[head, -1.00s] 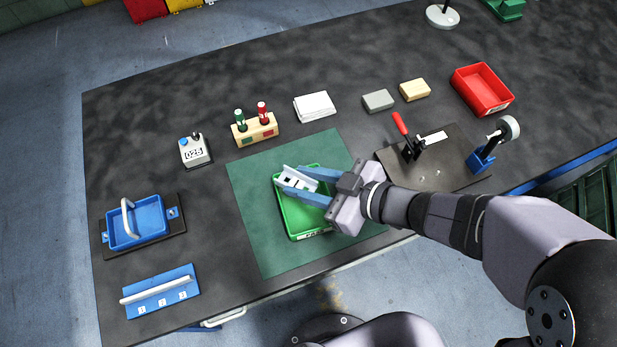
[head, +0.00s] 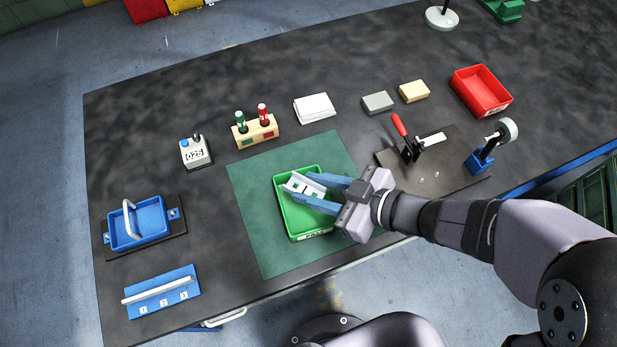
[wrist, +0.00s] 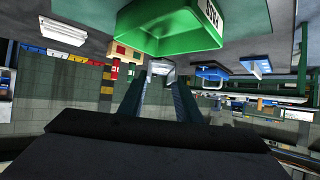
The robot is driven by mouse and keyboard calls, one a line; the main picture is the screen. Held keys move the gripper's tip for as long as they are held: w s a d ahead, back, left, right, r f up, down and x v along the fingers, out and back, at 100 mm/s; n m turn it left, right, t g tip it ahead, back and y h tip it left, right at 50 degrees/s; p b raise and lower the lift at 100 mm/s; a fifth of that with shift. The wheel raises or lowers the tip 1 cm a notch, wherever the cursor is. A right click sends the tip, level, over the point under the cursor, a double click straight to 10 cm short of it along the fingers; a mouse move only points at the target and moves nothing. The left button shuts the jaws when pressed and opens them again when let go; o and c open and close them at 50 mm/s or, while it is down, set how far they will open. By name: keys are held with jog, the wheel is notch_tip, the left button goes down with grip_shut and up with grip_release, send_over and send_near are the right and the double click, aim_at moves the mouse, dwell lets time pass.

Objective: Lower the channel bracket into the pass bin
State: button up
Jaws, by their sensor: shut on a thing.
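The channel bracket (head: 303,187) is a pale metal piece with square holes in its face. My gripper (head: 318,193) is shut on it, with blue fingers on either side. In the head view the bracket lies over the green pass bin (head: 287,216), toward its back part. I cannot tell whether the bracket touches the bin. In the wrist view the fingers (wrist: 158,95) run forward to the bracket (wrist: 160,68), which shows small and pale between their tips. The green bin (wrist: 170,45) shows close by there, with its label. The bin sits on a green mat (head: 255,235).
A toggle clamp with a red handle (head: 399,125) and a blue stand (head: 480,160) are right of the bin. A red bin (head: 497,108) is at the back right. A stamp holder (head: 255,140) and counter (head: 195,155) stand behind left. A blue tray (head: 150,228) is far left.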

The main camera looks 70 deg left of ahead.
jog(key=shift+f, duration=0.1)
jog(key=shift+f+b, duration=0.95)
jog(key=shift+f, duration=0.7)
jog(key=shift+f+b, duration=1.1)
jog(key=shift+f, duration=0.5)
dwell(0.8)
jog(key=o, duration=1.3)
jog(key=shift+c, duration=0.2)
jog(key=shift+p+v, duration=0.45)
jog(key=shift+v, duration=3.25)
